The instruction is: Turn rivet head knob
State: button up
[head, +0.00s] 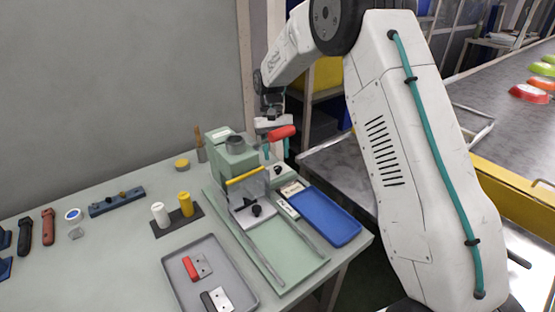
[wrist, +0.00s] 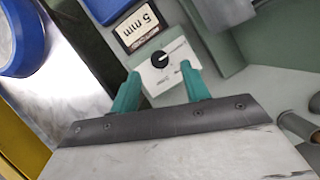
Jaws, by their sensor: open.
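The rivet head knob (wrist: 160,58) is a small black dial with a white mark, on a pale plate in the wrist view. In the head view the knob (head: 278,168) is a small dark spot on a light box at the right side of the green press (head: 236,158). My gripper (wrist: 161,73) has two teal fingers, open and empty. They point at the plate with the knob between and just beyond their tips; contact cannot be told. In the head view my gripper (head: 276,150) is above the box, partly hidden by the red handle (head: 282,132).
A blue tray (head: 325,215) lies right of the press. White and yellow cylinders (head: 186,204) stand left of the press.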

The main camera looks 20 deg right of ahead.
jog(key=v, duration=0.4)
jog(key=shift+w+r, duration=0.1)
jog(key=s+d+r+t, duration=0.2)
jog(key=s+r+t, duration=0.4)
jog(key=s+r, duration=1.3)
jog(key=s+f, duration=0.2)
jog(key=s, duration=0.9)
jog(key=s+d+f, duration=0.1)
jog(key=s+f, duration=0.2)
jog(key=s, duration=0.9)
jog(key=shift+s+d+n, duration=0.25)
jog(key=shift+d+n, duration=0.1)
jog(key=shift+n, duration=0.05)
